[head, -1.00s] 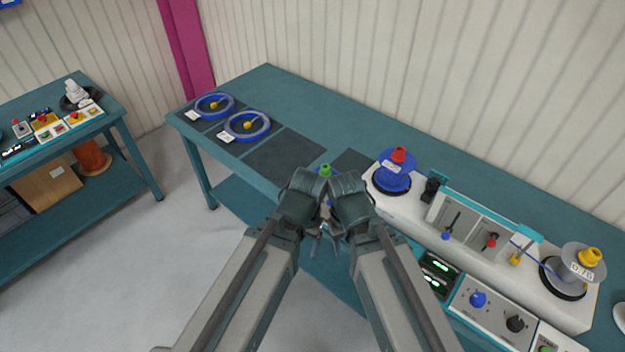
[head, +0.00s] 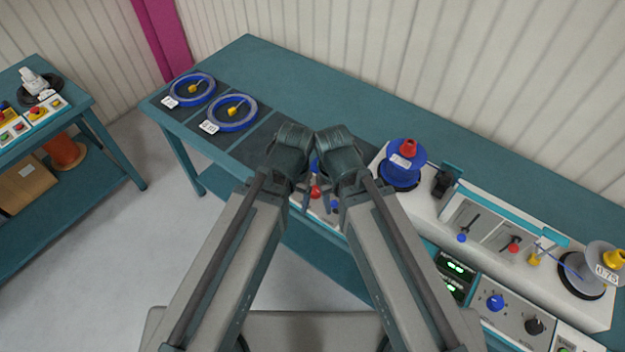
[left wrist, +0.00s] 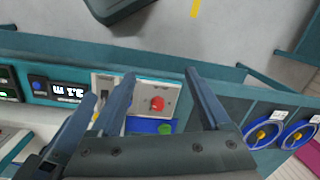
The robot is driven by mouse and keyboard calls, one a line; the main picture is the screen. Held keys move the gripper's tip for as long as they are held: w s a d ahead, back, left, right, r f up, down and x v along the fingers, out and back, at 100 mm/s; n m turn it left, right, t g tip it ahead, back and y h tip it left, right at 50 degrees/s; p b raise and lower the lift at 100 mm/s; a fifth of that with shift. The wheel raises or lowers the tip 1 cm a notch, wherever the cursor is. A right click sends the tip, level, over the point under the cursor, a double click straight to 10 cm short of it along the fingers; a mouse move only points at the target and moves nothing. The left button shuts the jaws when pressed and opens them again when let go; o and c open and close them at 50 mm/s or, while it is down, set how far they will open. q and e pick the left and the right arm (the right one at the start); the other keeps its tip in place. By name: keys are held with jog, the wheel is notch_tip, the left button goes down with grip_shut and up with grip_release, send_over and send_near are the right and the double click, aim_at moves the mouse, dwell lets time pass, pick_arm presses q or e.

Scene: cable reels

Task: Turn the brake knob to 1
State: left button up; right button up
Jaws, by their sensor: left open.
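A control panel at the lower right of the head view carries a blue knob (head: 495,302) and a black knob (head: 534,325). Their labels are too small to read, so I cannot tell which is the brake knob. My left gripper (head: 299,199) hangs at the bench's front edge, well left of both knobs. In the left wrist view its fingers (left wrist: 158,76) are apart, with nothing held between them. My right gripper (head: 330,200) hangs close beside it, and its jaw gap is unclear.
Green displays (head: 454,275) sit left of the knobs. A blue reel (head: 402,165) and a grey reel (head: 588,270) stand on the white machine (head: 420,212). A red button (left wrist: 157,103) shows beyond my left fingers. Blue rings (head: 232,113) lie on the bench's left end.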

aim_at(315, 190)
pick_arm(q)
jog(key=w+d+f+m+b, duration=0.1)
jog(key=w+d+f+b, duration=0.1)
jog(key=w, duration=0.6)
jog(key=w+d+f+m+h+b, duration=0.1)
jog(key=w+d, duration=0.3)
jog(key=w, duration=0.4)
jog(key=shift+d+f+m+b, duration=0.15)
jog(key=shift+f+m+b, duration=0.4)
jog(key=shift+f+m, duration=0.15)
notch_tip(315, 190, down, 14)
jog(key=b, duration=1.4)
jog(key=shift+w+r, duration=0.1)
grip_shut()
